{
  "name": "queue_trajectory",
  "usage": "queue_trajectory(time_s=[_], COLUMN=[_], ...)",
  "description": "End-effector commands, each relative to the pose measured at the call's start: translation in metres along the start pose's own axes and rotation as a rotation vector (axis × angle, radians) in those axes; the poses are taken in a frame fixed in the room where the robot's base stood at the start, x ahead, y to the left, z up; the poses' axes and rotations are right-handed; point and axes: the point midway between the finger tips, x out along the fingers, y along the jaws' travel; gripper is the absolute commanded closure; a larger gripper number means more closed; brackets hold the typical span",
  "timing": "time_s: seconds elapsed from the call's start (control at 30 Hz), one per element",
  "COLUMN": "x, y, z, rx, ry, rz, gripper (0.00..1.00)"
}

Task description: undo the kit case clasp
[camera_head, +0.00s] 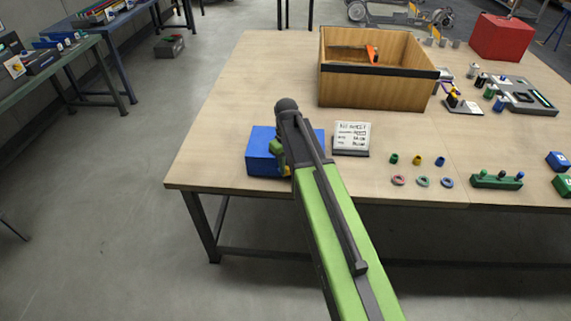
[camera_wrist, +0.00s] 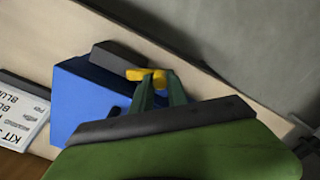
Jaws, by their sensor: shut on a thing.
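The kit case is a blue box (camera_head: 261,152) near the left front edge of the table, partly hidden behind my green arm. In the wrist view the blue case (camera_wrist: 75,100) has a dark strip (camera_wrist: 115,58) along one side, and a yellow clasp (camera_wrist: 148,74) shows at that side. My gripper (camera_wrist: 160,80) is at the clasp, its green fingers shut on the yellow piece. In the head view my arm hides most of the gripper and the clasp. I cannot tell whether the clasp is fastened.
A white kit card (camera_head: 352,136) stands just right of the case. A wooden bin (camera_head: 375,90) sits behind it. Small coloured caps, rings and a green peg block (camera_head: 496,181) lie to the right. The table's front edge is close; its left part (camera_head: 240,85) is clear.

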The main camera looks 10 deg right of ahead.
Motion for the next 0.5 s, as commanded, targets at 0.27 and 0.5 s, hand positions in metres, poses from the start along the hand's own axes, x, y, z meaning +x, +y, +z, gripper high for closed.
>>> queue_trajectory(time_s=[0.27, 0.5], x=[0.0, 0.0], y=[-0.002, 0.0], z=[0.013, 0.023], rx=[-0.261, -0.487], ry=[-0.001, -0.001], rz=[0.0, 0.0], gripper=[1.0, 1.0])
